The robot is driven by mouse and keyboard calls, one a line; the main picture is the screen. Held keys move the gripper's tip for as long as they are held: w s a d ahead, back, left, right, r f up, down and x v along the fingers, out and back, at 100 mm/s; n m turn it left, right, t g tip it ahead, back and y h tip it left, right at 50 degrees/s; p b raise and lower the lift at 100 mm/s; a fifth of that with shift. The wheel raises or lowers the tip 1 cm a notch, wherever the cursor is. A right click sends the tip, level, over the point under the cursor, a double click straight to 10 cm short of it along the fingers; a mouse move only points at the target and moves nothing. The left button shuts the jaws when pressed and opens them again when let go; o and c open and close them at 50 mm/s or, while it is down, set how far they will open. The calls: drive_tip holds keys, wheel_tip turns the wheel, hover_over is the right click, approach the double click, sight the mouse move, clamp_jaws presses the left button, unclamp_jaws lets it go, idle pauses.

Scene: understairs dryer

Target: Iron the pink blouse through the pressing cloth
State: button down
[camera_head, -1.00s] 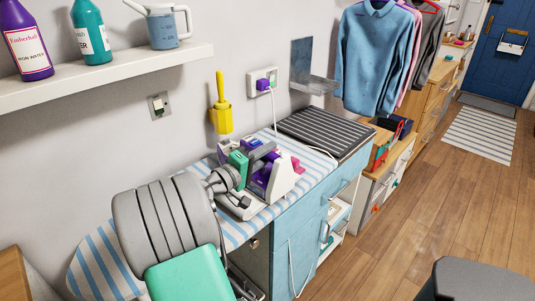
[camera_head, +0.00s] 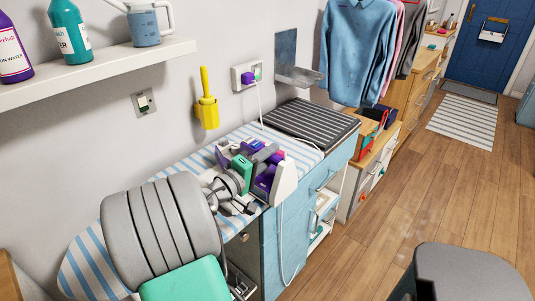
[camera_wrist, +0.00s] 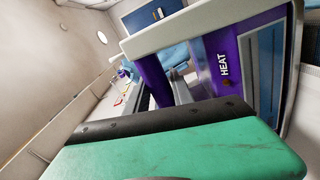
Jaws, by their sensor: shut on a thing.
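My gripper (camera_head: 258,164) is shut on the purple-and-white iron (camera_head: 285,182) above the near edge of the striped ironing board (camera_head: 88,262). The iron is tilted, with a broad white face towards the right. In the wrist view the iron's purple panel, marked HEAT (camera_wrist: 224,65), fills the upper right. My arm and the iron hide much of the board's middle. A pink garment (camera_head: 391,52) hangs on the rail between blue and dark ones; I cannot tell if it is the blouse. I cannot make out a pressing cloth on the board.
A white cord runs from the wall socket (camera_head: 246,76) and hangs in front of the blue cabinet (camera_head: 285,237). A dark ribbed mat (camera_head: 312,124) lies beyond the board. A yellow brush holder (camera_head: 207,113) and a shelf (camera_head: 95,72) are on the wall.

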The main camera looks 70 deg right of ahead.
drive_tip(key=shift+w+a, duration=0.1)
drive_tip(key=b+v, duration=0.1)
drive_tip(key=v, duration=0.2)
drive_tip(key=shift+w+a+f+b, duration=0.15)
drive_tip(key=shift+a+b, duration=0.15)
drive_tip(key=shift+b, duration=0.05)
drive_tip(key=shift+a, duration=0.4)
drive_tip(key=shift+a+r, duration=0.15)
drive_tip(key=shift+r, duration=0.2)
drive_tip(key=shift+w, duration=0.1)
drive_tip(key=w+b, duration=0.2)
drive_tip(key=w+d+f+b, duration=0.1)
drive_tip(key=b, duration=0.1)
drive_tip(key=shift+d, duration=0.1)
drive_tip(key=shift+w+d+r+b, duration=0.1)
drive_tip(key=shift+w+d+b, duration=0.15)
drive_tip(key=shift+w+b, duration=0.5)
drive_tip(key=shift+r, duration=0.15)
